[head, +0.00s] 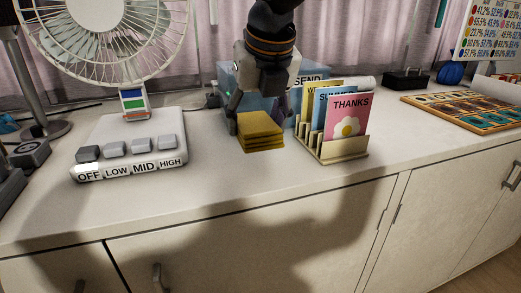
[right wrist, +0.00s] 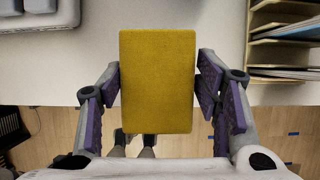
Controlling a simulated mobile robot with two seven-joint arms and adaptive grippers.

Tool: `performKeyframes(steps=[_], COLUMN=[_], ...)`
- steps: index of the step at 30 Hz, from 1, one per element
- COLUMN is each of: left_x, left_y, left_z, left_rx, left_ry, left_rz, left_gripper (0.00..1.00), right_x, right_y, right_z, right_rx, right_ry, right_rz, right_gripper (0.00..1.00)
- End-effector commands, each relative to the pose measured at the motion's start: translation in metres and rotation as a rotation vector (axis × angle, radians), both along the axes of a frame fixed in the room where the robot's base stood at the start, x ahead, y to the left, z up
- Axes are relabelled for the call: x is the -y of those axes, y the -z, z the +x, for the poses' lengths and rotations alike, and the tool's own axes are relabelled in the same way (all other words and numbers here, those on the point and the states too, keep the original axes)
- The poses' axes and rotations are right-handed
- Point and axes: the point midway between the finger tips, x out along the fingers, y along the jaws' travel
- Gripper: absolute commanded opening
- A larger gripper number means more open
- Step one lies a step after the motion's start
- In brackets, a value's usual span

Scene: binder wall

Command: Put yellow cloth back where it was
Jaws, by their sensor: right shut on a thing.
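The yellow cloth (head: 260,132) is a folded, layered block on or just above the white counter, left of the card holder. I cannot tell whether its underside touches the counter. My right gripper (head: 258,108) comes down from above, behind the cloth in the head view. In the right wrist view its fingers (right wrist: 158,92) are shut on the two long sides of the cloth (right wrist: 157,75). My left gripper is not seen.
The wooden card holder (head: 342,155) with a THANKS card stands close to the right. A fan base (head: 128,150) with several buttons stands to the left. A blue box (head: 230,75) is behind the gripper. The counter's front strip (head: 240,185) is clear.

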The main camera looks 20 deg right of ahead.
Motion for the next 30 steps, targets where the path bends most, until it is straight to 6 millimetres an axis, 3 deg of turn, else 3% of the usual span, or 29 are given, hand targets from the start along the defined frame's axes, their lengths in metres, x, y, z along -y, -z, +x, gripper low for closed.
performKeyframes(steps=[3,9,13,25,26,27,30], left_x=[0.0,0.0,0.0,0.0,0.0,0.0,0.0], left_y=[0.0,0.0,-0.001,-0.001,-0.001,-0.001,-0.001], left_z=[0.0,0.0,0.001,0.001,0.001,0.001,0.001], left_rx=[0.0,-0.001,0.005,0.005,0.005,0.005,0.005], left_ry=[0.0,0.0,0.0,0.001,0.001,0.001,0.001], left_rz=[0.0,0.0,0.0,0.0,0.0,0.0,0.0], left_gripper=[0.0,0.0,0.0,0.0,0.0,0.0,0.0], right_x=[0.008,0.016,0.016,0.016,0.016,0.016,0.016], right_y=[0.027,0.05,0.073,0.082,0.082,0.082,0.082], right_z=[0.017,0.036,0.036,0.036,0.036,0.036,0.036], right_rx=[-0.005,-0.003,-0.002,0.0,0.001,0.001,0.001], right_ry=[-0.001,-0.002,-0.005,-0.003,-0.003,-0.003,-0.003], right_rz=[-0.004,-0.003,-0.007,-0.003,-0.003,-0.003,-0.003], right_gripper=[0.35,0.35,0.35,0.35,0.64,0.73,0.78])
